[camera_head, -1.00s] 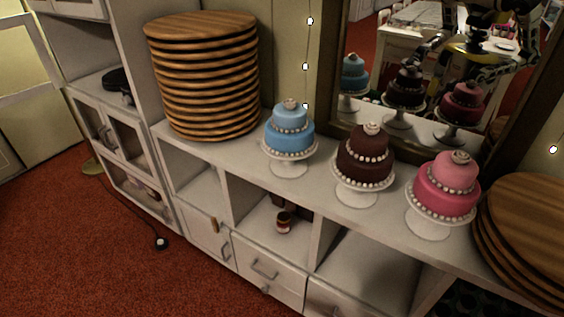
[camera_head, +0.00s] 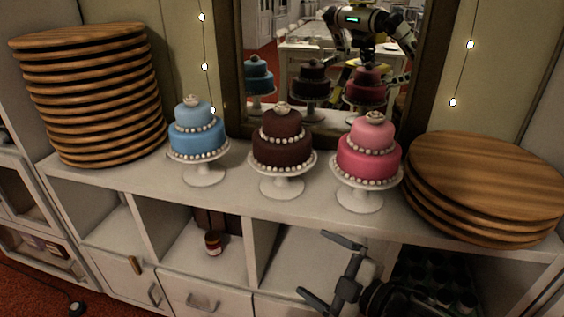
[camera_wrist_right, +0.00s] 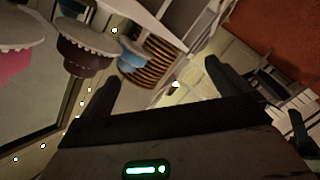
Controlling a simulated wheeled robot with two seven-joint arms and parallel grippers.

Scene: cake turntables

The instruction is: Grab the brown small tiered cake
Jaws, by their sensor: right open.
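The brown two-tiered cake (camera_head: 281,148), with white beads and a pale rosette on top, stands upright on a white pedestal stand (camera_head: 283,184) in the middle of the cabinet top. It also shows upside down at the upper left of the right wrist view (camera_wrist_right: 80,62). My right gripper (camera_head: 312,264) is open and empty in front of the cabinet, lower than the cake and apart from it, a little to its right. Its two spread fingers show in the right wrist view (camera_wrist_right: 165,75). My left gripper is not in view.
A blue cake (camera_head: 197,138) stands left of the brown one and a pink cake (camera_head: 368,158) right of it, both on stands. Wooden board stacks stand at the far left (camera_head: 90,95) and right (camera_head: 487,180). A framed mirror (camera_head: 232,70) is behind. Open shelves lie below.

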